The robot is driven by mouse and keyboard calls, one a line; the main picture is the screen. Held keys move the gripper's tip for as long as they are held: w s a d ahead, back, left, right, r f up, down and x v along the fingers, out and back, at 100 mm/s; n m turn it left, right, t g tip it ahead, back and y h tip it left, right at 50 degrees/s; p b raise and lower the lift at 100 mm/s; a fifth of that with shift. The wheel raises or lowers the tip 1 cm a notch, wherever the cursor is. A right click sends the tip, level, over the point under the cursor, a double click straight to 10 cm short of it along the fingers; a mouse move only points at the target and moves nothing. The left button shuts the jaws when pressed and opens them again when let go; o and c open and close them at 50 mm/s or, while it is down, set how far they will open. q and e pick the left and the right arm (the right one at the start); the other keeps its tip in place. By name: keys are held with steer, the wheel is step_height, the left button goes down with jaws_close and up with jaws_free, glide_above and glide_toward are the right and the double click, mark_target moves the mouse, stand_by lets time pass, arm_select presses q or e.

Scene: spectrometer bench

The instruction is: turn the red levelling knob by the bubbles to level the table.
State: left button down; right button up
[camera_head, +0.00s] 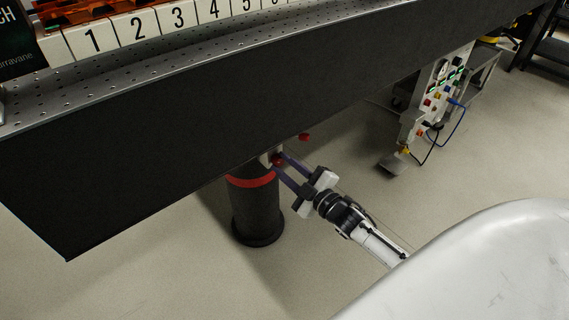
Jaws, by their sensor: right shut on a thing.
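My right gripper (281,168) reaches in from the lower right, under the edge of the optical table (150,140). Its two purple fingers are closed around a small red knob (277,160) near the top of the black table leg (256,208), which has a red band. The fingers partly cover the knob. The bubbles are not visible in this view. My left gripper is not in view.
A second small red part (304,137) shows under the table edge, right of the gripper. A panel with coloured connectors and cables (432,100) stands at the right. Numbered white blocks (135,27) line the tabletop. The floor around the leg is clear.

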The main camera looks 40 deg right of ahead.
steer(key=shift+n, duration=0.5)
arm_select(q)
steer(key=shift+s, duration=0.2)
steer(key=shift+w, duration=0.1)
arm_select(e)
steer(key=shift+f+n, duration=0.1)
steer(key=shift+n, duration=0.3)
steer(key=o, duration=1)
steer(key=shift+o, duration=0.2)
arm_select(q)
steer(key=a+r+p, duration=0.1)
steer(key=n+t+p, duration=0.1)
steer(key=p, duration=0.1)
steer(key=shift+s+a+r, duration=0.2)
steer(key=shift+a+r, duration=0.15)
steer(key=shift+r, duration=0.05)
arm_select(e)
steer(key=s, duration=1)
steer(key=shift+s+d, duration=0.2)
steer(key=shift+d, duration=0.2)
